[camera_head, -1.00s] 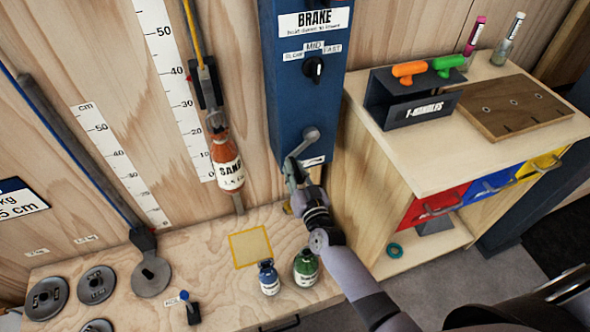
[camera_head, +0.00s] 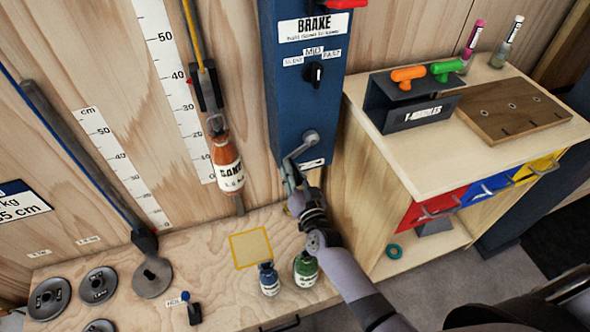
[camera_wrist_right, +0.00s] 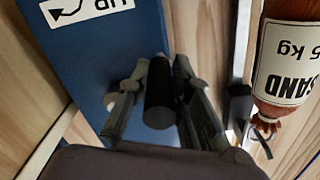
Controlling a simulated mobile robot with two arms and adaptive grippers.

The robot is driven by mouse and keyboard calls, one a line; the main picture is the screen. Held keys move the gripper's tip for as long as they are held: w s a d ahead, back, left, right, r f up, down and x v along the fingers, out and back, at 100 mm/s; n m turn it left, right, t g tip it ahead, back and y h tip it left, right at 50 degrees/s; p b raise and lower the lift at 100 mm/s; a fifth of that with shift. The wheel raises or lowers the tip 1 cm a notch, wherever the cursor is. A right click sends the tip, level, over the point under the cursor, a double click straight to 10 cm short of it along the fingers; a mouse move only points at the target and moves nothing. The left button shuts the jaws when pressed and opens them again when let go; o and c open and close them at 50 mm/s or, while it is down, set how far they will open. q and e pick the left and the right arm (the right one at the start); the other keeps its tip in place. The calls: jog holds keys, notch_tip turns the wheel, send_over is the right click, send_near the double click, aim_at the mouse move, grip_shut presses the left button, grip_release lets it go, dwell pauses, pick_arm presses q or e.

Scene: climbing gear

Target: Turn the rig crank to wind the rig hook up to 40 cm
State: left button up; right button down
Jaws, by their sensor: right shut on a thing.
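The rig crank (camera_head: 303,146) is a grey arm on the lower front of the blue rig column (camera_head: 300,105). My right gripper (camera_head: 291,172) is at the crank's lower left end. In the right wrist view the dark cylindrical crank handle (camera_wrist_right: 159,95) sits between the fingers of my right gripper (camera_wrist_right: 155,100), which is shut on it. The rig hook (camera_head: 216,124) carries an orange sand bag (camera_head: 226,163) in front of the scale (camera_head: 181,90); the bag also shows in the right wrist view (camera_wrist_right: 284,70). My left gripper is not in view.
Several weight discs lie at the left. A cabinet (camera_head: 400,165) with coloured drawers stands close to the right of my arm.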

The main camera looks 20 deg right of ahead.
jog(key=shift+a+r, duration=0.2)
jog(key=shift+r, duration=0.05)
jog(key=c, duration=1.4)
grip_release()
jog(key=shift+a, duration=0.1)
jog(key=shift+c, duration=0.2)
jog(key=shift+s, duration=0.2)
jog(key=s, duration=1.1)
jog(key=shift+s+d, duration=0.3)
jog(key=shift+s, duration=0.05)
